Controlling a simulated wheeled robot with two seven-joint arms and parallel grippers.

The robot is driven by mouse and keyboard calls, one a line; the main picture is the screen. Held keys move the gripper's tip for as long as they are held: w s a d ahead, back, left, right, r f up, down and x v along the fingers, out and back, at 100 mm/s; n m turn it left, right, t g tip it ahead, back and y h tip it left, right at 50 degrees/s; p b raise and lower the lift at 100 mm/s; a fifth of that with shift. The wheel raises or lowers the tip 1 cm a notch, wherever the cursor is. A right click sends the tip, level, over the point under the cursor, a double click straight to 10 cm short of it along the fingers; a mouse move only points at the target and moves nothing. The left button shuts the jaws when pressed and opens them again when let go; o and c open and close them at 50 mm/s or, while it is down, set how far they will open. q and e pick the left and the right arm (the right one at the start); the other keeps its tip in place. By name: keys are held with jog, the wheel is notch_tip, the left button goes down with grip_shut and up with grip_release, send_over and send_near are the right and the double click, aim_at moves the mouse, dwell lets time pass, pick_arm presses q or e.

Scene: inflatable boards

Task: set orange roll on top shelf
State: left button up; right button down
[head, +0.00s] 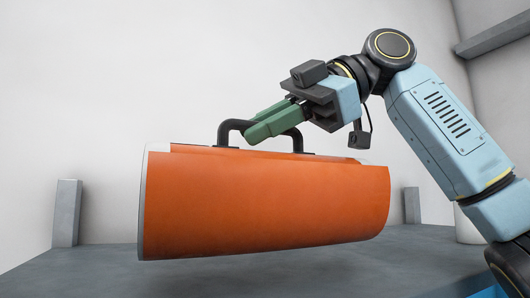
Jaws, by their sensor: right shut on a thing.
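An orange roll (265,205) with pale end edges and a black carry handle (230,130) fills the middle of the head view. My right gripper (262,128) comes in from the right with green fingers and is shut on the roll's handle. The roll hangs below the gripper, slightly tilted. It appears just above the grey shelf surface (90,272); I cannot tell whether any part touches it. My left gripper is not in view.
A grey upright post (66,212) stands at the left of the surface and another (412,205) stands behind the roll's right end. A pale rounded object (467,226) is partly hidden by my right arm. A grey beam (495,38) is at the upper right.

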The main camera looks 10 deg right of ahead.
aim_at(264, 154)
notch_tip(264, 154, down, 3)
jog(key=shift+f, duration=0.25)
jog(key=c, duration=1.5)
grip_release()
jog(key=shift+f, duration=0.1)
jog(key=shift+o, duration=0.2)
jog(key=v, duration=1.2)
